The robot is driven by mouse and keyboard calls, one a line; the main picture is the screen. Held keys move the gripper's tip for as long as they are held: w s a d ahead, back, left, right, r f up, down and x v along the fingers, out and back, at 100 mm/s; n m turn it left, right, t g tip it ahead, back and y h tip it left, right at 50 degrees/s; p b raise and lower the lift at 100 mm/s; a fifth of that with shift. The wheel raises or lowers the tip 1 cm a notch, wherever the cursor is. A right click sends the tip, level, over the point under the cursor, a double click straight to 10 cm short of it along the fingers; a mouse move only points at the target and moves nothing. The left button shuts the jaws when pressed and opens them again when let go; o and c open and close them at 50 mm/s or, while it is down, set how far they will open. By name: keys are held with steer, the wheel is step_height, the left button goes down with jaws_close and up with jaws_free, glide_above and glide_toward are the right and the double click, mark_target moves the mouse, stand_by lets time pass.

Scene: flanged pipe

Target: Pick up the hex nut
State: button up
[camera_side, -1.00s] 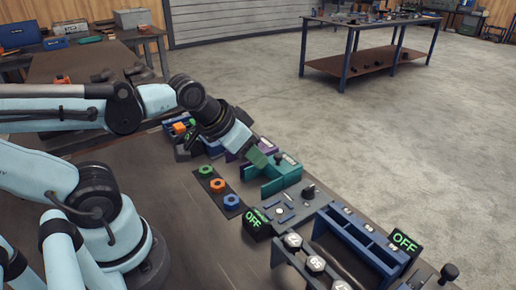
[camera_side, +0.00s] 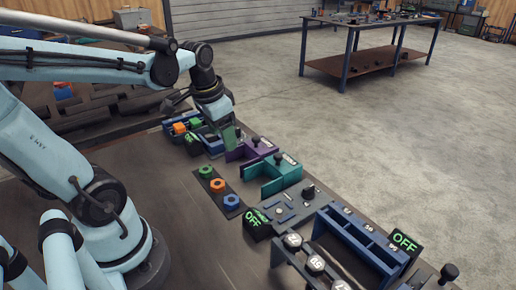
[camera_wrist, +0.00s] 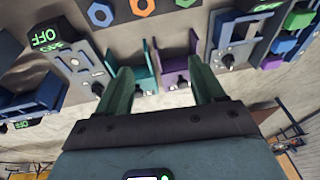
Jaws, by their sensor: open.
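Three hex nuts lie in a row on a dark strip (camera_side: 211,181): green (camera_side: 206,172), orange (camera_side: 217,186) and blue (camera_side: 231,202). In the wrist view the blue nut (camera_wrist: 100,13), the orange nut (camera_wrist: 142,6) and part of the green nut (camera_wrist: 185,3) show at the top edge. My gripper (camera_side: 230,138) is beyond the strip, over the row of fixtures near the purple one, apart from the nuts. In the wrist view its two green fingers (camera_wrist: 160,85) are spread wide, with nothing between them held.
A purple fixture (camera_side: 248,149) and a teal fixture (camera_side: 281,180) with black knobs stand beside the strip. Coloured blocks (camera_side: 181,127) sit in a blue holder at the far end. An OFF display (camera_side: 257,223) stands just past the blue nut. The brown tabletop left of the strip is clear.

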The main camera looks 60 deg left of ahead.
steer(key=s+a+g, duration=0.2)
steer(key=a, duration=0.5)
steer(key=h, duration=0.1)
glide_above(206, 169)
steer(key=shift+g, duration=0.4)
steer(key=f, duration=0.7)
steer(key=shift+s+a+f, duration=0.15)
steer(key=shift+a+f, duration=0.15)
steer(key=shift+a, duration=0.05)
steer(key=shift+d+f, duration=0.2)
steer(key=shift+f, duration=1.15)
steer(key=shift+d+f, duration=0.15)
steer(key=shift+f, duration=1.15)
steer(key=shift+c, duration=0.3)
steer(key=c, duration=1.1)
steer(key=shift+r, duration=0.15)
